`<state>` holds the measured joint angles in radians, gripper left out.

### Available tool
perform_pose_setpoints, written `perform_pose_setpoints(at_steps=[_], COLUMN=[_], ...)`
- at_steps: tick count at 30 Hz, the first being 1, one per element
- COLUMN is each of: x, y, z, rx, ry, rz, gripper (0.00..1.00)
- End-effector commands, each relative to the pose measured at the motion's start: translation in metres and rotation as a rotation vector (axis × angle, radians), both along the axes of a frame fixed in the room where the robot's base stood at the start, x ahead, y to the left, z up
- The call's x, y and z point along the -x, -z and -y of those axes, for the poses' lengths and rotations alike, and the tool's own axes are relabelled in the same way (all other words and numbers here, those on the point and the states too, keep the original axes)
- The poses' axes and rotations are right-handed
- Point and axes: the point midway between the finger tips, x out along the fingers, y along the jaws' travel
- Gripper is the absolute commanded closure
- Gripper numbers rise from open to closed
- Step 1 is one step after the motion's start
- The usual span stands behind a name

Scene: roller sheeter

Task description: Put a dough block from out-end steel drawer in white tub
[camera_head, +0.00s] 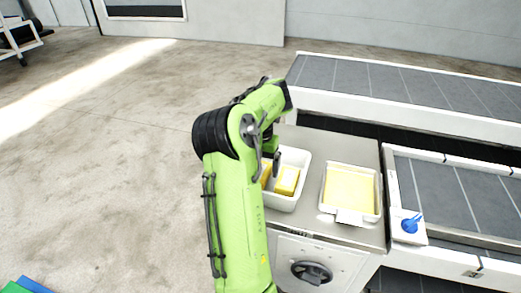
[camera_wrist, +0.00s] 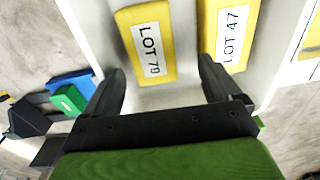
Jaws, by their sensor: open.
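A white tub (camera_head: 305,158) stands on the steel counter in the head view, with yellow dough blocks in it. In the wrist view the tub (camera_wrist: 92,28) holds a block labelled LOT 79 (camera_wrist: 146,42) and, to its right, a block labelled LOT 47 (camera_wrist: 230,32). My gripper (camera_wrist: 161,66) is open over the tub, its fingers either side of the near end of the LOT 79 block. The right finger is by the gap between the blocks. I see no grip on either block. In the head view my gripper (camera_head: 276,168) partly hides the tub's left side. I cannot make out an open steel drawer.
A white tray with a flat yellow slab (camera_head: 350,188) sits right of the tub, a white card at its front edge. Grey conveyor belts (camera_head: 400,85) lie behind and to the right. A blue knob (camera_head: 410,224) and a black handwheel (camera_head: 311,272) are near. Open floor is left.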

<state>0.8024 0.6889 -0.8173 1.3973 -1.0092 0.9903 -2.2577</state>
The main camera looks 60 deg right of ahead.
Motion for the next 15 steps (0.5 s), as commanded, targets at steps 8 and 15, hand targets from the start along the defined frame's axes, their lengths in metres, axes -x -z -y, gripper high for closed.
perform_pose_setpoints(at_steps=[8, 15], x=[0.002, 0.001], y=[-0.087, -0.140], z=[0.002, 0.001], rx=[0.007, 0.005], ry=[0.003, 0.002], rz=[0.003, 0.001], gripper=[0.09, 0.09])
